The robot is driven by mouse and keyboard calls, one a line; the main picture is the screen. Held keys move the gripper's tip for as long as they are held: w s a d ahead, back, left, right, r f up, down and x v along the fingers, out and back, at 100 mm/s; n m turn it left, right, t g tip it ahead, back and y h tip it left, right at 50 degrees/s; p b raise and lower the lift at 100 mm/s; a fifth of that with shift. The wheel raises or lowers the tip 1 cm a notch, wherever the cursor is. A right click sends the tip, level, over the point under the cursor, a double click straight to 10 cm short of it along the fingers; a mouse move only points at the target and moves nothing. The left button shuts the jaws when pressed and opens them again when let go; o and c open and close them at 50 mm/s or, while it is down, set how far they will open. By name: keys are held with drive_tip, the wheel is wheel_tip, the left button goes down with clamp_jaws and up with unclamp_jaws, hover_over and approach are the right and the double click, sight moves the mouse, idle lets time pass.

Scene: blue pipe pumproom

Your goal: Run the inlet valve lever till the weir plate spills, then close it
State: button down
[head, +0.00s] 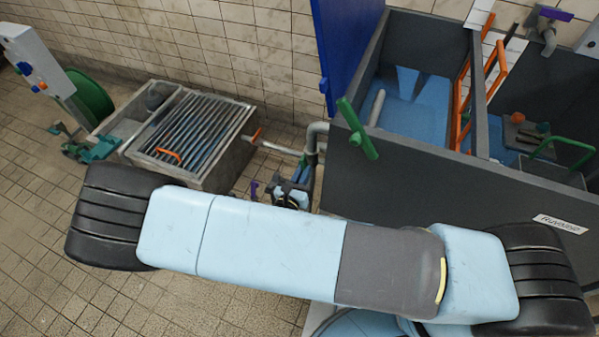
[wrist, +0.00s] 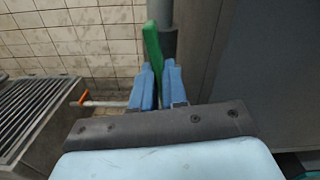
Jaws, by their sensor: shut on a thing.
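In the wrist view, my gripper (wrist: 159,78) has its two blue fingers closed around the lower part of a green lever (wrist: 152,43), which rises beside a grey vertical pipe (wrist: 166,20). In the head view, my gripper (head: 291,192) is low beside the tank's left end, partly hidden behind my arm. The tank (head: 420,180) is dark grey and open-topped, with blue water or a blue floor (head: 405,105) in its left compartment. A dark divider (head: 479,95) separates it from the right compartment. I cannot tell whether anything spills over it.
Another green handle (head: 357,128) stands at the tank's front left corner. An orange-handled pipe (head: 256,135) runs from a grated basin (head: 195,130). Orange rails (head: 463,90) rise by the divider.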

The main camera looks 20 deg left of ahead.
drive_tip(key=shift+f+m, duration=0.1)
drive_tip(key=shift+m, duration=1)
drive_tip(key=c, duration=1.2)
unclamp_jaws()
drive_tip(key=shift+o, duration=0.2)
drive_tip(key=s+a, duration=0.1)
drive_tip(key=s, duration=1.2)
drive_tip(key=shift+s, duration=0.35)
drive_tip(key=shift+a, duration=0.1)
